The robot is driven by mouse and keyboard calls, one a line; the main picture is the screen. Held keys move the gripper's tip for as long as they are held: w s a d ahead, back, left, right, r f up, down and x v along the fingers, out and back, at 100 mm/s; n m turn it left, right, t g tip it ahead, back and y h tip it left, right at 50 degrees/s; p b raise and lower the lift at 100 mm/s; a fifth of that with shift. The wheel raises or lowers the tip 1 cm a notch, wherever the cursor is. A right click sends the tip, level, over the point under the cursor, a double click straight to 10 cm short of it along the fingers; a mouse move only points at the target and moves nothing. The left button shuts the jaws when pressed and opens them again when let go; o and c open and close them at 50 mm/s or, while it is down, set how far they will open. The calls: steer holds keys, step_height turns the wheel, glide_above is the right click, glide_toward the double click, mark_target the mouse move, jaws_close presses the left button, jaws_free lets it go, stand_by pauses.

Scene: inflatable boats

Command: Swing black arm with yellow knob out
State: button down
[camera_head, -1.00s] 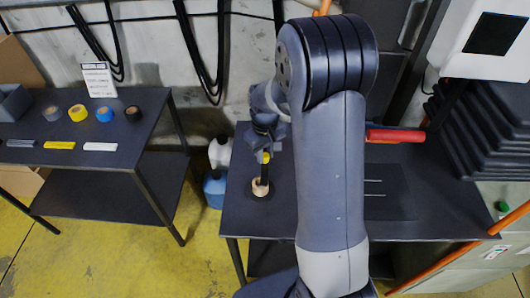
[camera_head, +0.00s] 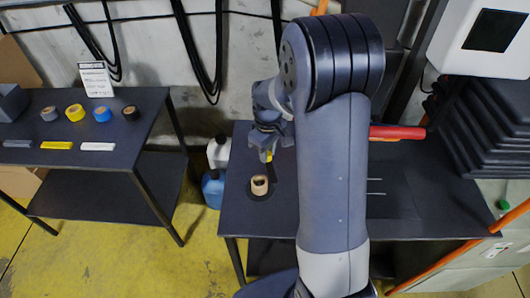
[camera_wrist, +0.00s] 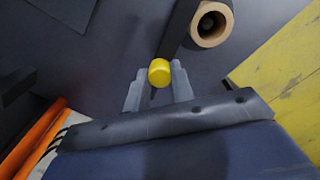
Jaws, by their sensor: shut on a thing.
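The yellow knob (camera_wrist: 159,72) sits between the two fingertips of my gripper (camera_wrist: 157,77) in the wrist view. My gripper is shut on it. The black arm (camera_wrist: 177,32) runs from the knob up and to the right, beside a light brown ring-shaped roll (camera_wrist: 212,24). In the head view the yellow knob (camera_head: 266,156) shows just under my gripper (camera_head: 267,150), behind the roll (camera_head: 260,186) on the dark table. The black arm is hard to make out there, and my own arm hides part of the table.
A red bar (camera_head: 398,132) lies at the table's back right. An orange rail (camera_head: 465,248) slopes along the right. A side table (camera_head: 70,155) with tape rolls stands at the left. Blue and white jugs (camera_head: 214,187) stand between the tables.

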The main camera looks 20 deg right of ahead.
steer(key=n, duration=0.2)
steer(key=d+n, duration=0.1)
steer(key=shift+w+d+n+b, duration=0.1)
steer(key=shift+d+n+b, duration=0.2)
steer(key=shift+n+b, duration=0.1)
steer(key=n, duration=0.1)
steer(key=d+n, duration=0.1)
steer(key=shift+w+n, duration=0.2)
steer(key=shift+n, duration=0.1)
steer(key=n, duration=0.1)
steer(key=d+n+b, duration=0.1)
steer(key=n, duration=0.1)
steer(key=shift+w, duration=0.4)
steer(key=shift+w+d+n, duration=0.2)
steer(key=shift+w+n, duration=0.05)
steer(key=shift+n, duration=0.65)
steer(key=shift+w+d+n, duration=0.15)
steer(key=shift+w+n, duration=0.1)
steer(key=shift+n, duration=0.65)
steer(key=c, duration=1.2)
jaws_free()
step_height(320, 180, up, 11)
steer(key=shift+b, duration=0.45)
steer(key=shift+f, duration=0.1)
